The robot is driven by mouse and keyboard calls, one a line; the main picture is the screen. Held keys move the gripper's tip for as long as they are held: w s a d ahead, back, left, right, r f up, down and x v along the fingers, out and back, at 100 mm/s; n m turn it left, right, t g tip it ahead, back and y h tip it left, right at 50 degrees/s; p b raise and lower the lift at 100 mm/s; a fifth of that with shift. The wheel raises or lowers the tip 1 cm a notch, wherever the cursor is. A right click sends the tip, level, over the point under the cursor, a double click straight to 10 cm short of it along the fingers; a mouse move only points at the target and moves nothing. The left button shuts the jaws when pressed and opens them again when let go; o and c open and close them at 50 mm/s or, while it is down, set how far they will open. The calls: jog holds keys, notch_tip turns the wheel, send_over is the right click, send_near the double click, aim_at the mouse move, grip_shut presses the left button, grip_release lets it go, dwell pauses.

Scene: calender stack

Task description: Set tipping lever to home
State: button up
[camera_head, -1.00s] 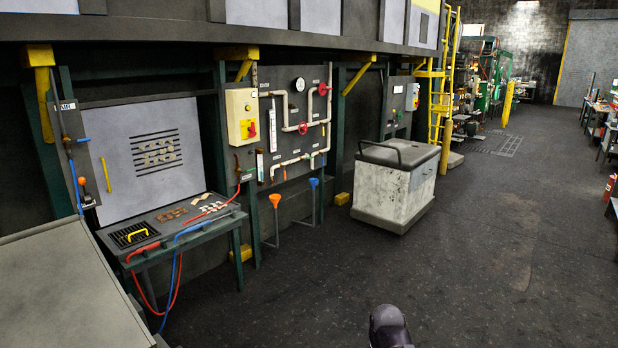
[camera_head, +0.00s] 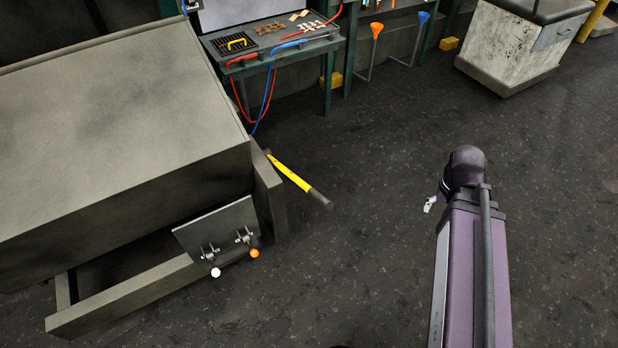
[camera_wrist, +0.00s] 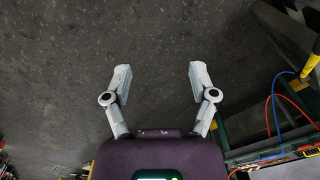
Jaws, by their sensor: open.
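A yellow lever with a dark grip (camera_head: 290,181) sticks out from the side of a large grey box (camera_head: 110,130), slanting down to the right. A small tilted panel (camera_head: 217,228) at the box's front carries two short levers, one with a white ball (camera_head: 215,272) and one with an orange ball (camera_head: 254,253). No readable label shows which is the tipping lever. My gripper (camera_wrist: 160,78) is open and empty in the wrist view, with bare floor between its fingers. In the head view my arm is to the right of the levers, well apart, and most of the gripper is hidden.
A work table (camera_head: 275,60) with red and blue hoses stands behind the box. A stained pale bin (camera_head: 520,45) is at the back right. Low grey frame beams (camera_head: 130,297) run under the box. Dark floor (camera_head: 370,240) is clear between the levers and my arm.

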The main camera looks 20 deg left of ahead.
jog(key=w+a+f+n+b, duration=0.2)
jog(key=w+a, duration=0.1)
jog(key=a, duration=0.5)
jog(key=w+a+f+n+b, duration=0.2)
jog(key=w+a+n, duration=0.1)
jog(key=a, duration=0.6)
jog(key=n+g+h+b, duration=0.1)
jog(key=n+b, duration=0.2)
jog(key=n, duration=0.1)
send_over(319, 194)
jog(key=w, duration=0.1)
notch_tip(319, 194, down, 3)
jog(key=shift+a+f, duration=0.1)
jog(key=shift+a, duration=0.05)
jog(key=shift+s+a+n, duration=0.1)
jog(key=shift+a+n, duration=0.2)
jog(key=shift+a, duration=0.05)
jog(key=f+b, duration=0.6)
jog(key=d+f+b, duration=0.1)
jog(key=f+b, duration=0.2)
jog(key=shift+s, duration=0.35)
jog(key=shift+r, duration=0.1)
grip_shut()
